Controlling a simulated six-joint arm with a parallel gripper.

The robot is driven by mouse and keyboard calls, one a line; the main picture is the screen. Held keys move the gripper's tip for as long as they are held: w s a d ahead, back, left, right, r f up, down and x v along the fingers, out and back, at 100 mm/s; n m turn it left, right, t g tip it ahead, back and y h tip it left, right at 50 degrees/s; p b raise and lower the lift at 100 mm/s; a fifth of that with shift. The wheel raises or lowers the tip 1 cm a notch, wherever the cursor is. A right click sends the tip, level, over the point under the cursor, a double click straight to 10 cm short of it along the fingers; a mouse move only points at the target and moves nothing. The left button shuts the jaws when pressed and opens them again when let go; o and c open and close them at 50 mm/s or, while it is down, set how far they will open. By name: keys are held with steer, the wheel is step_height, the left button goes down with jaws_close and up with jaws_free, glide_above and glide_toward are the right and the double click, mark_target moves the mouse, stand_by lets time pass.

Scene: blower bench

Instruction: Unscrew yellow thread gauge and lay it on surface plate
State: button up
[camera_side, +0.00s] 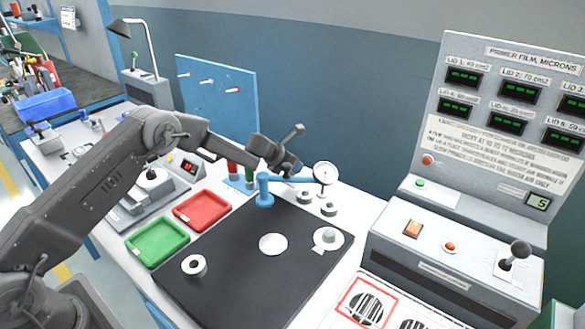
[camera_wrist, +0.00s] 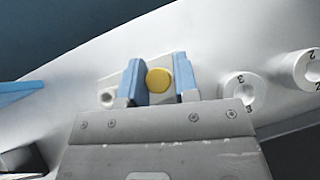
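The yellow thread gauge (camera_wrist: 158,80) shows its round yellow end in the wrist view, in front of a grey block. My gripper (camera_wrist: 159,82) has its two blue fingers on either side of it, very close. I cannot tell whether they touch it. In the side view my gripper (camera_side: 290,168) is above the back edge of the dark surface plate (camera_side: 235,290), behind the blue stand. The yellow gauge is not visible in that view. The plate's front middle is bare.
A blue stand (camera_side: 264,190) with a dial gauge (camera_side: 325,173) is close to my gripper. A white ring (camera_side: 194,266), a pale disc (camera_side: 273,244) and a knobbed disc (camera_side: 328,239) are on the plate. Green (camera_side: 157,242) and red (camera_side: 202,210) trays lie left.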

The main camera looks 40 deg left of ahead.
steer(key=shift+o, duration=0.7)
steer(key=shift+d, duration=0.2)
steer(key=shift+a, duration=0.15)
steer(key=shift+a+m+h, duration=0.2)
steer(key=shift+m+h, duration=0.3)
steer(key=shift+m, duration=0.2)
steer(key=m+g+h, duration=0.1)
steer(key=m+h, duration=0.1)
steer(key=m, duration=0.1)
steer(key=shift+g, duration=0.3)
steer(key=shift+c, duration=0.4)
steer(key=shift+a, duration=0.1)
jaws_close()
steer(key=n+t+y, duration=0.1)
steer(key=n+y, duration=0.1)
steer(key=n, duration=0.1)
steer(key=shift+a+r+n+t+y, duration=0.15)
steer(key=shift+n+t+y, duration=0.15)
steer(key=shift+n+y, duration=0.35)
